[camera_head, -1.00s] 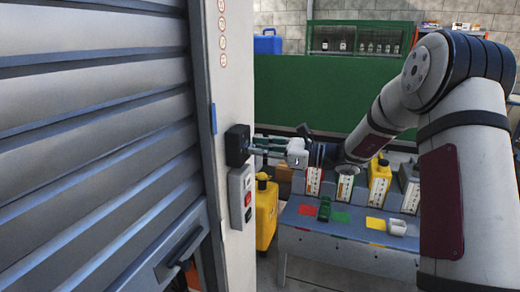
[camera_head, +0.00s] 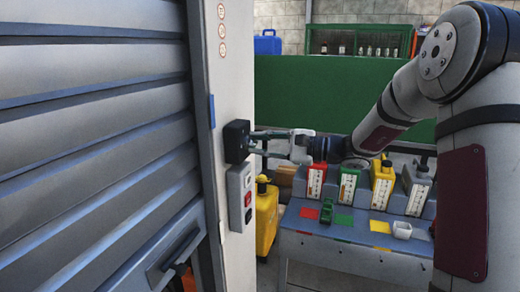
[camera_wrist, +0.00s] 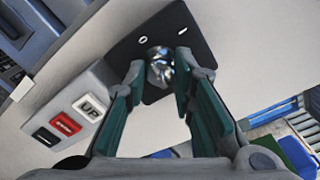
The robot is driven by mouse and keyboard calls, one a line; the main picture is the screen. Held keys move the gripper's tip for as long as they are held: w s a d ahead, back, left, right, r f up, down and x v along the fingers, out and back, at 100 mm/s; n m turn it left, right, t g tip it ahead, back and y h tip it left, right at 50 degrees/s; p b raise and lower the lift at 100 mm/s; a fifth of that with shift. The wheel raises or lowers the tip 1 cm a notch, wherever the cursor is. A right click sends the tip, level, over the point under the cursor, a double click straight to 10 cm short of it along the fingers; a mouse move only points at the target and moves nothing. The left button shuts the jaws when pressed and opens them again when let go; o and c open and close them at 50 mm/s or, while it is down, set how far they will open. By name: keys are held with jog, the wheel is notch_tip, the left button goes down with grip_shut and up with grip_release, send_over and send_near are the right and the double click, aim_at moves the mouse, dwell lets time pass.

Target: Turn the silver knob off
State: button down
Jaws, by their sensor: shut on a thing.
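The silver knob (camera_wrist: 159,68) is shiny and sits on a black square plate (camera_wrist: 185,55) marked "O" at upper left and "I" at upper right. In the head view the black plate (camera_head: 236,141) is on the pale door post, and the knob is hidden or too small to make out. My gripper (camera_wrist: 160,65) has its two green-padded fingers on either side of the knob, shut on it. In the head view my gripper (camera_head: 254,143) reaches in from the right, fingertips at the plate. The knob's exact angle is hard to tell.
A grey button box (camera_head: 241,197) with "UP", red and black buttons is just below the plate. A slatted shutter (camera_head: 90,130) fills the left. A yellow container (camera_head: 266,220) stands beside the post. A bench (camera_head: 345,235) with coloured jugs lies below my arm.

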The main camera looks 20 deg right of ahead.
jog(key=shift+f+n+b, duration=0.1)
jog(key=shift+n+b, duration=0.45)
jog(key=shift+n, duration=0.25)
jog(key=c, duration=1.3)
grip_release()
jog(key=shift+c, duration=0.2)
jog(key=shift+s+d, duration=0.1)
jog(key=v, duration=1.1)
jog(key=shift+s+d, duration=0.3)
jog(key=shift+s, duration=0.05)
